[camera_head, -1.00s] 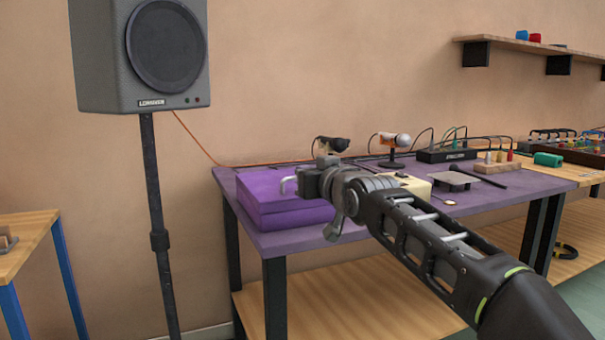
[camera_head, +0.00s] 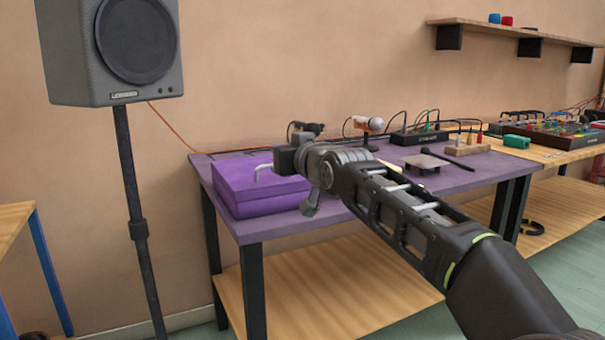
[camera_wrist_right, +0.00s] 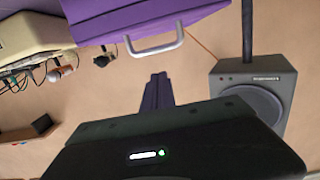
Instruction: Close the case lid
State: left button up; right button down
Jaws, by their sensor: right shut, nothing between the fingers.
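The purple case (camera_head: 240,206) sits on the left end of the purple table in the head view. Its lid (camera_head: 235,173) looks down on the base; I cannot tell whether it is fully closed. My left gripper is out of view.
A speaker (camera_head: 138,45) on a black stand (camera_head: 131,195) stands left of the table (camera_head: 470,180). Microphones (camera_head: 368,125), a small grey plate (camera_head: 425,161) and cabled boxes lie further right. A wall shelf (camera_head: 515,31) hangs at upper right.

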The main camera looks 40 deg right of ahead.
jog(key=s+a+f, duration=0.2)
jog(key=s+f, duration=0.3)
jog(key=s, duration=0.3)
jog(key=shift+a, duration=0.35)
